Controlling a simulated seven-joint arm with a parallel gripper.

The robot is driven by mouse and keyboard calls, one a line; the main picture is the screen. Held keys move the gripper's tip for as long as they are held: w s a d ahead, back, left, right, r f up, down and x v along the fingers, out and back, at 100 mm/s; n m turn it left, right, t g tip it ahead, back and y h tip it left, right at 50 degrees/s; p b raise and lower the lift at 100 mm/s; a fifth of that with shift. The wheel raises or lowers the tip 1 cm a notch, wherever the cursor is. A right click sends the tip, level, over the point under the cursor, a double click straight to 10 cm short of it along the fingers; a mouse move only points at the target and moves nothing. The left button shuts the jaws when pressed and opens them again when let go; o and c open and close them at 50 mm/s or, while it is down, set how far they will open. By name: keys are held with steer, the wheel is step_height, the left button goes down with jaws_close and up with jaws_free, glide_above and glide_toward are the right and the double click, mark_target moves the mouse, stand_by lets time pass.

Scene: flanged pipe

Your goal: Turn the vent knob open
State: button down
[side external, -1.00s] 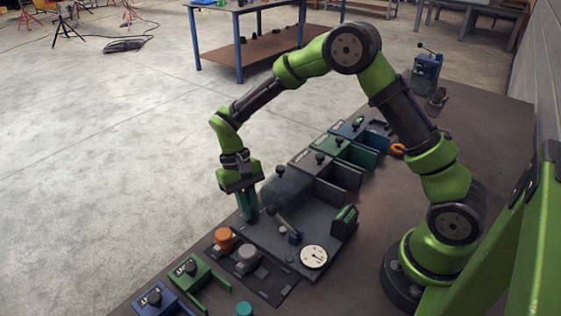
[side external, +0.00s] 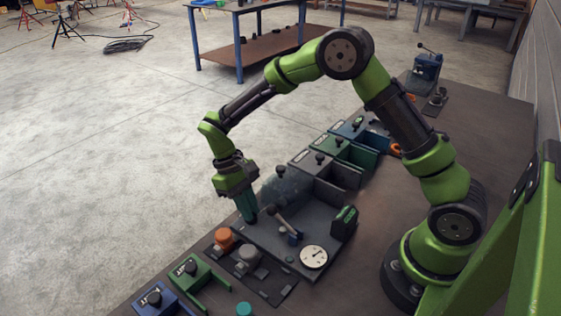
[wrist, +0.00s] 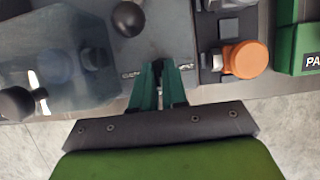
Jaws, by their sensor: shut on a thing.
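My gripper (side external: 250,219) reaches down to the left edge of the dark panel (side external: 262,243) in the side view. In the wrist view its two green fingers (wrist: 158,66) are shut on a small dark piece, apparently the vent knob (wrist: 158,69). The fingers hide most of it. Small pale markings lie on the panel on both sides of the fingertips. In the side view the knob is hidden by the fingers. The gripper leans, with its wrist farther left than its fingertips.
A lever with a black ball (wrist: 128,18) stands close by on the panel. A clear cover (wrist: 62,55) is left of the fingers in the wrist view. An orange cap (side external: 224,238), grey cap (side external: 248,255) and gauge (side external: 314,257) are near. Open bins (side external: 337,184) stand behind.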

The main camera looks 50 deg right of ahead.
steer(key=c, duration=1.2)
jaws_free()
steer(key=shift+o, duration=0.2)
steer(key=v, duration=1.7)
